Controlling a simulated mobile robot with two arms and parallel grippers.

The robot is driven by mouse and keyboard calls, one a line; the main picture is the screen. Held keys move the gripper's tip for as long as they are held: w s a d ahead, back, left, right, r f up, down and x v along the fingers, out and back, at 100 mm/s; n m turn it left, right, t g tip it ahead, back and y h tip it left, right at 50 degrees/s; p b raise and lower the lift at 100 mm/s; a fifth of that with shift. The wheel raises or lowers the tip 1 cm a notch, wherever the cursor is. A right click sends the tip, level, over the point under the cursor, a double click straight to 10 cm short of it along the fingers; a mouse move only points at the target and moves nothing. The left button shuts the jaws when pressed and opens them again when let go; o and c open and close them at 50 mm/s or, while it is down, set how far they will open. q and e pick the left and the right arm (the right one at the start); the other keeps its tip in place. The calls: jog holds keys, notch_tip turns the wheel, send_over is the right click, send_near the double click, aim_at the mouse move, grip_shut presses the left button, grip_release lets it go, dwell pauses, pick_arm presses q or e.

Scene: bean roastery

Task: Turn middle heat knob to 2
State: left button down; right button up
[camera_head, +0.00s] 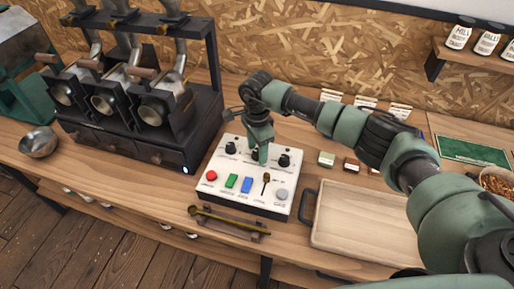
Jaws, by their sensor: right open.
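A white-topped control box (225,168) stands on the wooden counter. It has a row of black heat knobs along its back edge. The left knob (231,148) and the right knob (284,160) show clearly. My right gripper (259,157) points down over the middle of this row, its fingers at the middle knob's place. The gripper hides most or all of the middle knob, so its setting cannot be read, nor whether the fingers touch it. The right gripper is open. My left gripper is not in view.
A red button (211,175), a green switch (232,181), a blue switch (247,185), a small lever (265,182) and a grey knob (282,194) sit nearer the front. A wooden tray (314,238) lies right, a black roaster (135,150) left, a metal bowl (39,142) far left.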

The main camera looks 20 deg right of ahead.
grip_shut()
